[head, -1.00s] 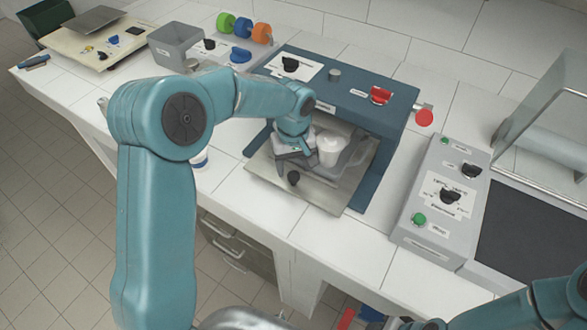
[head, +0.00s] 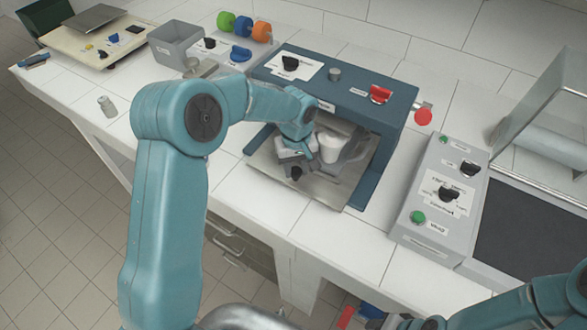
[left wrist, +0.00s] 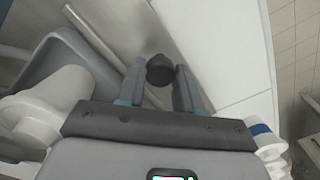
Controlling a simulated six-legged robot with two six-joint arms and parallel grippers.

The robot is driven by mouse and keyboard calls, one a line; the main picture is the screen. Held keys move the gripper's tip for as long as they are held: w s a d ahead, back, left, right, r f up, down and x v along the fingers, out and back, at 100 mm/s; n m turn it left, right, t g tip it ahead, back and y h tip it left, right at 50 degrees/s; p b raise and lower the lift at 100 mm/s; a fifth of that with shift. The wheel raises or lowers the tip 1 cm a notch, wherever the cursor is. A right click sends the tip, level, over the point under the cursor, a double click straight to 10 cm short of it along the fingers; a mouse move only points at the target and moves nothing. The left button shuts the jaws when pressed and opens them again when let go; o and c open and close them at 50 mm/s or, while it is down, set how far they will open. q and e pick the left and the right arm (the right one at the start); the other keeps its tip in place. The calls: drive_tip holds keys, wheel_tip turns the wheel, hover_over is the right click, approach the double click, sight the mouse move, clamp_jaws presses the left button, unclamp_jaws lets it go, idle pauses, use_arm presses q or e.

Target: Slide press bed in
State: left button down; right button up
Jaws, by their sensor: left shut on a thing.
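The press is a blue frame (head: 350,95) on the white counter. Its metal bed (head: 328,192) juts out at the front. A black knob (head: 297,173) sits near the bed's front edge. My left gripper (head: 293,162) is down over the bed, shut on this knob. In the left wrist view the black knob (left wrist: 160,70) shows between the two fingertips. A white cup (head: 331,147) stands in a grey holder on the bed, just right of the gripper. The back of the bed is hidden under the press. My right gripper is out of view.
A red lever knob (head: 423,117) sticks out at the press's right side. A grey control panel (head: 438,195) stands to the right. A grey bin (head: 175,45) and a small jar (head: 106,106) are to the left. The counter in front of the bed is clear.

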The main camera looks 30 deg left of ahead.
use_arm(q)
drive_tip(key=w, duration=0.3)
drive_tip(key=shift+w+d, duration=0.1)
drive_tip(key=shift+w, duration=0.05)
drive_tip(key=shift+r, duration=0.15)
drive_tip(key=c, duration=1)
unclamp_jaws()
drive_tip(key=shift+o, duration=1.3)
drive_tip(key=shift+w, duration=0.15)
